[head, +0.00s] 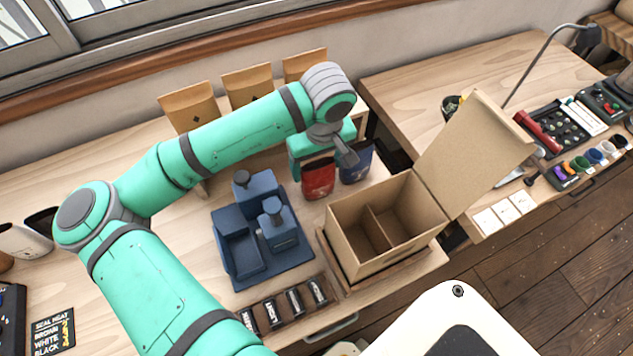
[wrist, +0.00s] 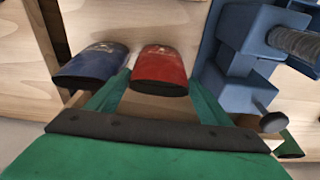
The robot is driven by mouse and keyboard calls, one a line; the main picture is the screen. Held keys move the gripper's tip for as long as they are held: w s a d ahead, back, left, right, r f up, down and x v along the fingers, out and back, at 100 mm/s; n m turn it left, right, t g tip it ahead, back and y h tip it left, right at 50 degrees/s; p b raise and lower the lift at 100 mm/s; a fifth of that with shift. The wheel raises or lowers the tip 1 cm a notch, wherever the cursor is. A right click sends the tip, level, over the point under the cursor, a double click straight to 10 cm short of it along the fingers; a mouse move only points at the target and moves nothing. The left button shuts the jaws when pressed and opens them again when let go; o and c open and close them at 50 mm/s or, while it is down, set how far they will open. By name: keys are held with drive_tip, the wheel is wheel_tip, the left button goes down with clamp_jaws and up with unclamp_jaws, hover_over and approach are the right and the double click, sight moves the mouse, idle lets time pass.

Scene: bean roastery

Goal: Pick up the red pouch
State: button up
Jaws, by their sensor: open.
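The red pouch (head: 318,180) stands upright on the wooden table in the head view, its upper part covered by my gripper (head: 316,162). In the wrist view the red pouch (wrist: 159,68) lies straight ahead, between the two green fingers of my gripper (wrist: 158,80). The fingers are apart, with one on each side of the pouch; I cannot tell whether either touches it. A dark blue pouch (head: 356,166) stands close beside the red one, and it also shows in the wrist view (wrist: 92,65), left of the left finger.
An open cardboard box (head: 345,237) with a divider stands on a wooden tray at the front right, its lid (head: 470,155) raised. A blue fixture (head: 262,225) sits left of the red pouch. Several kraft bags (head: 247,88) stand behind. A rack (head: 290,305) lies near the front edge.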

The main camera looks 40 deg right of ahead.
drive_tip(key=f, duration=0.4)
drive_tip(key=shift+w+d+f, duration=0.1)
drive_tip(key=shift+w+f, duration=0.1)
drive_tip(key=shift+f, duration=0.2)
drive_tip(key=shift+w, duration=0.1)
drive_tip(key=c, duration=0.7)
drive_tip(key=shift+o, duration=0.2)
drive_tip(key=shift+r, duration=0.1)
